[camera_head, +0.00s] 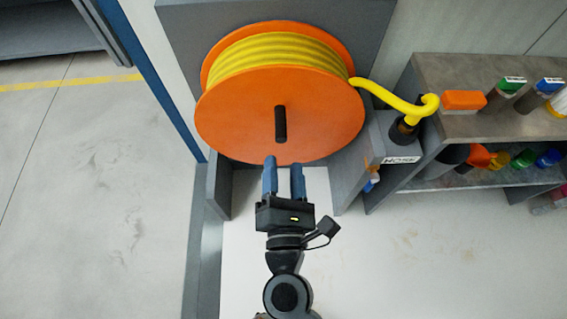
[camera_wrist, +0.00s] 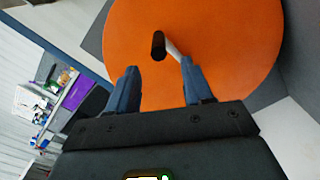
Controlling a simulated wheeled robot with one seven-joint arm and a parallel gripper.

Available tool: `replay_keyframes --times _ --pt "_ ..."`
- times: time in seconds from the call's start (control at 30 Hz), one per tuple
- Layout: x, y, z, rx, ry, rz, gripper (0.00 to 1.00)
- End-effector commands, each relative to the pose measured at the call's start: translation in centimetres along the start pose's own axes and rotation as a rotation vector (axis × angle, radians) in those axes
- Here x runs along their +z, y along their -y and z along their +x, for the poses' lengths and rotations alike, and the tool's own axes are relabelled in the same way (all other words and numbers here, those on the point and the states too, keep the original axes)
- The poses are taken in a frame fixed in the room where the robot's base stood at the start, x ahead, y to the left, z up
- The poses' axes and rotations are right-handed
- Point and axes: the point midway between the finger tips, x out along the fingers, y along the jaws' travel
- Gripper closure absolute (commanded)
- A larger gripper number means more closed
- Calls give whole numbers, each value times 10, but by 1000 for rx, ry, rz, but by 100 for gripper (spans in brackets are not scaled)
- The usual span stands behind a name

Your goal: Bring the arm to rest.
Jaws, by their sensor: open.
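My gripper (camera_head: 284,172) is open and empty, with its two blue fingers apart. In the head view it is just below the orange hose reel (camera_head: 250,115), pointing toward it. The reel carries yellow hose (camera_head: 278,52) and has a black crank handle (camera_head: 281,123) on its face. In the wrist view the fingers (camera_wrist: 158,85) frame the lower part of the orange disc (camera_wrist: 210,70), and the handle (camera_wrist: 158,45) stands beyond the fingertips, with a pale shaft behind it. The handle is not between the fingers; I cannot tell the exact gap.
A grey shelf (camera_head: 470,72) with bottles and an orange block (camera_head: 463,100) stands at right. The yellow hose end hangs by a holder marked HOSE (camera_head: 402,160). Grey panels flank the reel. A white floor area (camera_head: 420,260) lies clear at lower right.

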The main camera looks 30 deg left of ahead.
Motion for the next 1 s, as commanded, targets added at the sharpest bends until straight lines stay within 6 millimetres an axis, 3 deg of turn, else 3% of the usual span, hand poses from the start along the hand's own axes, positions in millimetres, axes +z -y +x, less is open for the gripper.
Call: replay_keyframes --times 0.43,0.57,0.67,0.8,1.0 --pt "1 2 -1 -2 1 -11 49" --pt "11 21 -18 -30 13 -160 49" --pt "28 48 -49 -79 25 -429 49" --pt "60 84 -107 -169 6 -936 49" --pt "102 111 -191 -280 -129 -1673 49"
